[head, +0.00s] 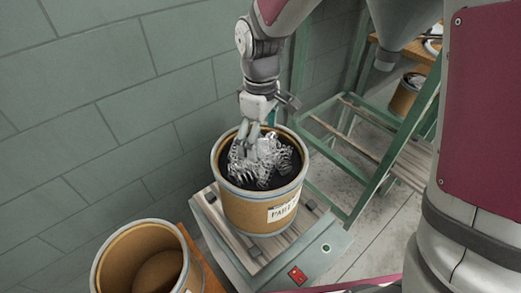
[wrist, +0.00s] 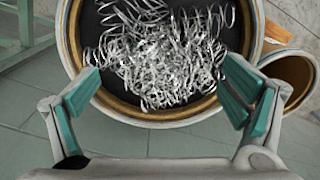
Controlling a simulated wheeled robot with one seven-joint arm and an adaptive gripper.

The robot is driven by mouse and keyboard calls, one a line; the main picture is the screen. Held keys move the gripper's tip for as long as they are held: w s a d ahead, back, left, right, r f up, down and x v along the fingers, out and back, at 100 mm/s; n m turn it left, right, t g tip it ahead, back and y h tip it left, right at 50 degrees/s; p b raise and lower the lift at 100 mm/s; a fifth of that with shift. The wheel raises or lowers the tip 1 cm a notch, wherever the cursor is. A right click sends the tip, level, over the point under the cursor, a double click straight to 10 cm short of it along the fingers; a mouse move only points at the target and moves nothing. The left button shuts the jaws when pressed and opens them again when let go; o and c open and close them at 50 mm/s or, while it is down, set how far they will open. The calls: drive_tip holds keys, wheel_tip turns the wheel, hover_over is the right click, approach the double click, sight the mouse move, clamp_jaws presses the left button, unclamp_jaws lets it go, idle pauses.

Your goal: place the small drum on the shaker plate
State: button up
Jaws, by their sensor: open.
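A tan drum (head: 255,210) with a grey rim and a paper label stands upright on the shaker plate (head: 225,232), a slatted platform on a grey-green base. The drum holds a tangle of shiny coiled springs on a dark inside; it also fills the top of the wrist view (wrist: 160,118). My gripper (head: 250,148) is over the drum's mouth, pointing down. In the wrist view its teal-padded fingers (wrist: 162,82) are spread wide with nothing between them but the springs beyond. I cannot tell whether the fingertips touch the springs.
An open, empty-looking drum (head: 140,262) stands at the lower left, beside the plate. The base carries a red switch (head: 297,274) and a green button (head: 326,248). A green frame (head: 375,160) stands to the right, with another drum (head: 405,95) behind. A block wall is behind.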

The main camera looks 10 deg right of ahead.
drive_tip(key=s+d+r+m+t, duration=0.1)
drive_tip(key=s+d+r+m, duration=0.1)
drive_tip(key=s+d+r, duration=0.4)
drive_tip(key=s+d+r+m+t, duration=0.1)
drive_tip(key=s+d+r+m, duration=0.2)
drive_tip(key=r, duration=0.5)
drive_tip(key=s+d+m, duration=0.2)
drive_tip(key=s+m, duration=0.1)
drive_tip(key=s, duration=0.4)
drive_tip(key=s+d+r+m+t, duration=0.1)
drive_tip(key=s+d+m, duration=0.2)
drive_tip(key=s, duration=0.4)
drive_tip(key=shift+s+d, duration=0.25)
drive_tip(key=shift+d, duration=0.05)
